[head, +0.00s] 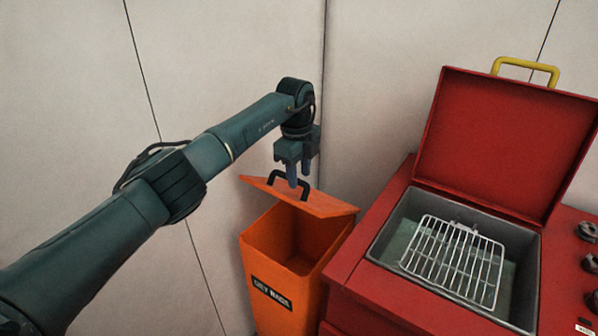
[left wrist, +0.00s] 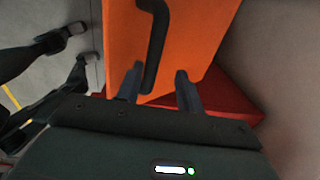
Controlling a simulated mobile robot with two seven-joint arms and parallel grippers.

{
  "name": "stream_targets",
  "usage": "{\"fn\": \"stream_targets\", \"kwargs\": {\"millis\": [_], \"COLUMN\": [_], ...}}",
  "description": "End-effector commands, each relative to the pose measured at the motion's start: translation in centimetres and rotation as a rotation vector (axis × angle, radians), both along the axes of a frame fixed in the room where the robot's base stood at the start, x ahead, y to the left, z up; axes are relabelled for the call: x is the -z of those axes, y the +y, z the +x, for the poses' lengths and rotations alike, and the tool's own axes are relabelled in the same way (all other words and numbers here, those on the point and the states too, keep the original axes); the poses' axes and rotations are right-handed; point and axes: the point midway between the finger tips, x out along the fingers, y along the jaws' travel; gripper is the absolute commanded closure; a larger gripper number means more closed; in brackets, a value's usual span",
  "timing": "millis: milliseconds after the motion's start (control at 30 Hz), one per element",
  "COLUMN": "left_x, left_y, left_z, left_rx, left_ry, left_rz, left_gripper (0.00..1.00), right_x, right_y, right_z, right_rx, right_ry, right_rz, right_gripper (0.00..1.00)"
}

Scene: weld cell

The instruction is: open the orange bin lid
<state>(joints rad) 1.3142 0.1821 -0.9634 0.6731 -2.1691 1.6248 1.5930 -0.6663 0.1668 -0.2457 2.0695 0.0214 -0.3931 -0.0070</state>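The orange bin (head: 286,264) stands against the wall, left of a red cabinet, with a black label reading "OILY RAGS" on its front. Its orange lid (head: 326,205) is raised and tilted, and the bin's dark inside shows below it. A black handle (head: 283,180) sits on the lid. My left gripper (head: 299,173) is over the lid beside the handle, fingers pointing down. In the left wrist view its two fingers are apart, and the near end of the handle (left wrist: 155,45) shows between them, closer to the left finger. A firm grip does not show. My right gripper is out of view.
The red cabinet (head: 345,282) stands close to the bin's right side. Its red lid (head: 487,150), with a yellow handle (head: 526,68), is up, and a wire rack (head: 453,262) lies in its grey basin. Pale wall panels (head: 225,50) are close behind the bin.

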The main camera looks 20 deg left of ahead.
Motion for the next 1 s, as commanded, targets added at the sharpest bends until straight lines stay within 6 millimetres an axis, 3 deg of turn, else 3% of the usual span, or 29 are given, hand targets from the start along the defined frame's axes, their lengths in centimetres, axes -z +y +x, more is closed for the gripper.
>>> {"fn": "stream_targets", "kwargs": {"millis": [167, 500, 700, 1000], "left_x": [-1.5, -8.7, -11.9, -13.1], "left_y": [0.1, 0.2, 0.2, 0.3], "left_z": [0.1, -0.5, -0.7, -0.9], "left_rx": [0.000, 0.000, 0.000, 0.001], "left_ry": [-0.007, -0.005, -0.003, -0.001], "left_rz": [-0.001, 0.000, 0.000, 0.000], "left_gripper": [0.64, 0.64, 0.64, 0.64], "right_x": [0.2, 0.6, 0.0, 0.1], "right_y": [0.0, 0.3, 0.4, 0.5], "right_z": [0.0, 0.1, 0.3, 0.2], "right_rx": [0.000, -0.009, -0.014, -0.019], "right_ry": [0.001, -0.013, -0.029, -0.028], "right_rz": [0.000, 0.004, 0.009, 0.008], "right_gripper": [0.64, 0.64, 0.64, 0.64]}}
